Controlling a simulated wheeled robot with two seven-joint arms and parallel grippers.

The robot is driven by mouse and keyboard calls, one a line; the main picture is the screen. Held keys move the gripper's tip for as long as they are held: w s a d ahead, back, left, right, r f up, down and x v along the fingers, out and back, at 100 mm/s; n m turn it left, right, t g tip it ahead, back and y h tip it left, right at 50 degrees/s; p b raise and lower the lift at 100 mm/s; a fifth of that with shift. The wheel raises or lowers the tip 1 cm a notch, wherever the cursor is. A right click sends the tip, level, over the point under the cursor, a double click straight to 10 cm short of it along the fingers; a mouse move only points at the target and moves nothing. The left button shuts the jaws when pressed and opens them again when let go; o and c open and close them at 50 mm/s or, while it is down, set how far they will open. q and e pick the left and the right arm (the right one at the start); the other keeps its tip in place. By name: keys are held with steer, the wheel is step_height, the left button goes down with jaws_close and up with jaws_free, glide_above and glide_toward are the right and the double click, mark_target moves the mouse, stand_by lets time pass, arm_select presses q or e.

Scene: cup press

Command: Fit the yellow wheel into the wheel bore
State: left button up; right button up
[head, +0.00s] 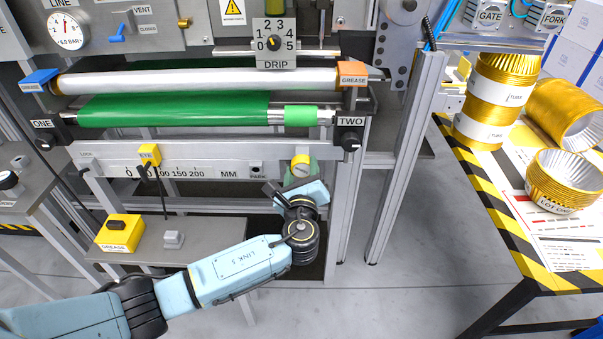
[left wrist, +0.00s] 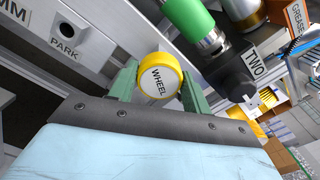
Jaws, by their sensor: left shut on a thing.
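The yellow wheel (head: 300,160) is at the right end of the grey MM rail, below the TWO block. In the left wrist view the wheel (left wrist: 160,82) shows its round white face, lettered WHEEL. My left gripper (head: 301,170) has its green fingers shut on the wheel's sides, as the left wrist view (left wrist: 160,85) also shows. I see no wheel bore; it may be hidden behind the wheel. I cannot tell whether the wheel touches the rail or sits in it. My right gripper is not in view.
The rail has a dark hole marked PARK (head: 257,169) left of the wheel and a yellow EYE slider (head: 149,154). The green roller (head: 175,109) and TWO block (head: 350,134) are above. A yellow grease box (head: 120,233) stands lower left. The striped table (head: 500,225) is at right.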

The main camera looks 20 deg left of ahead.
arm_select(q)
steer(key=o, duration=1.2)
steer(key=shift+c, duration=0.2)
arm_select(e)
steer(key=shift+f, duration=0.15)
arm_select(q)
steer(key=shift+s, duration=0.1)
steer(key=p+v, duration=0.3)
steer(key=v, duration=1)
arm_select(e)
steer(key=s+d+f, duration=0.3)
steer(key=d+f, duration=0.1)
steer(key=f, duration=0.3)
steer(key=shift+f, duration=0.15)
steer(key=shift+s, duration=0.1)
